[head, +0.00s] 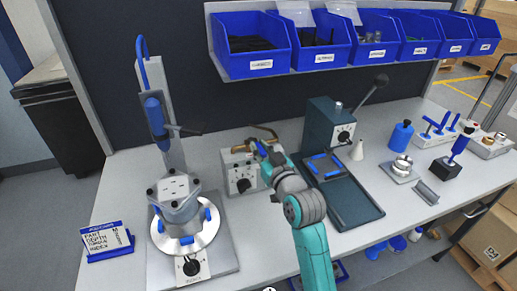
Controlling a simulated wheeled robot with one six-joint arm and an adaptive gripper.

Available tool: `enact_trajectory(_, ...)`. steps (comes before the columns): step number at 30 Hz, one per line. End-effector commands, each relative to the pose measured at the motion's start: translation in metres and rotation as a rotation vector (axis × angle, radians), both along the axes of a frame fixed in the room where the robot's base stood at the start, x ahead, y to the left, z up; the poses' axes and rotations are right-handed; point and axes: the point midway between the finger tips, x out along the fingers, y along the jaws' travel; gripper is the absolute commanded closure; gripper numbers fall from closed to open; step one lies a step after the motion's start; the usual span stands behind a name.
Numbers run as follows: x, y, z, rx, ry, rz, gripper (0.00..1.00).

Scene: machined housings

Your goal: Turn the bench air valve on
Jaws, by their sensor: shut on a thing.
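A brass pipe (265,129), which looks like the bench air valve's fitting, rises behind a small grey box with a black knob (242,185). A small blue piece (260,147), seemingly the valve's handle, shows just below the pipe. My gripper (265,152) is at this blue piece, at the box's right end, and is shut on it. My wrist and forearm cover much of the gripper and the box's right side, so the fingertips and the handle's exact angle are hard to make out.
A fixture with a round plate (188,228) stands at left, beside a blue sign (108,241). A dark press (330,125) with a lever and a tray (352,207) are close on the right. Blue bins (252,50) hang above. Parts stand on the right of the bench.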

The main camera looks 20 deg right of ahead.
Motion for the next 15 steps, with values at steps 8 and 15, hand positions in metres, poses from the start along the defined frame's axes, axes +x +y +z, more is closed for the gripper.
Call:
enact_trajectory(8, 0.002, -0.013, 0.001, 0.001, -0.001, 0.148, 1.0)
enact_trajectory(15, 0.006, -0.021, 0.001, -0.001, 0.0, 0.296, 1.0)
